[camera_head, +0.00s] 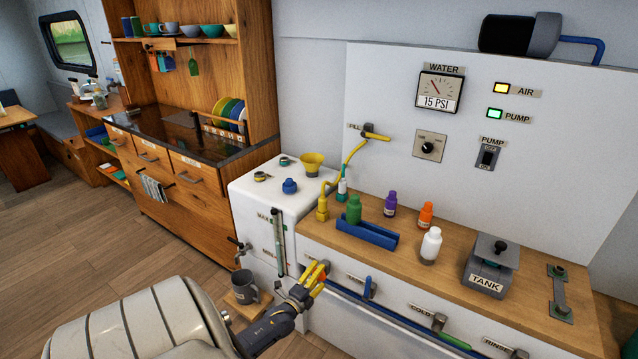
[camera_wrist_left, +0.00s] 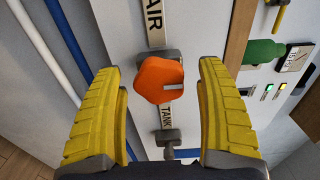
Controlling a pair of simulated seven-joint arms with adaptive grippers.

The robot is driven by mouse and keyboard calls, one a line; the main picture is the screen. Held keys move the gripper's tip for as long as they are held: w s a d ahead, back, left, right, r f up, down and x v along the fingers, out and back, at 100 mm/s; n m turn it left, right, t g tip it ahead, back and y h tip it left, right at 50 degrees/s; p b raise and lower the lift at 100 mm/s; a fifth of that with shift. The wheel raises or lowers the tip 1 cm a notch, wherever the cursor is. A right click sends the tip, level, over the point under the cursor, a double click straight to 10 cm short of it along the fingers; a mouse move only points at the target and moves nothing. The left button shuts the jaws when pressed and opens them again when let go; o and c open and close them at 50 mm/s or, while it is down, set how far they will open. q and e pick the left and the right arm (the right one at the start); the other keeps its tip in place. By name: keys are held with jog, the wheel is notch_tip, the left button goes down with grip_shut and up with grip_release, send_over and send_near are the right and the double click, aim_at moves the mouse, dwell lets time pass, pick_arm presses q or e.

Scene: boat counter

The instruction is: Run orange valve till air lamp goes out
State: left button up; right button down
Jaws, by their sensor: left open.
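The orange valve knob (camera_wrist_left: 158,80) sits in the middle of the left wrist view, between an AIR label (camera_wrist_left: 154,22) and a TANK label (camera_wrist_left: 166,116). My left gripper (camera_head: 317,275) is at the front of the counter in the head view. In the wrist view its yellow fingers (camera_wrist_left: 160,95) are open on either side of the knob, with gaps on both sides. In the head view the gripper largely hides the knob. The air lamp (camera_head: 501,88) glows yellow on the back panel. My right gripper is not in view.
The pump lamp (camera_head: 494,113) is lit green and the water gauge (camera_head: 439,92) reads 15 PSI. Several bottles and a blue tray (camera_head: 366,234) stand on the wooden counter. A blue pipe (camera_head: 400,312) runs along the front. A grey mug (camera_head: 247,287) stands below.

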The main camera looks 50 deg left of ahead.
pick_arm(q)
jog(key=shift+w, duration=0.2)
jog(key=c, duration=1.3)
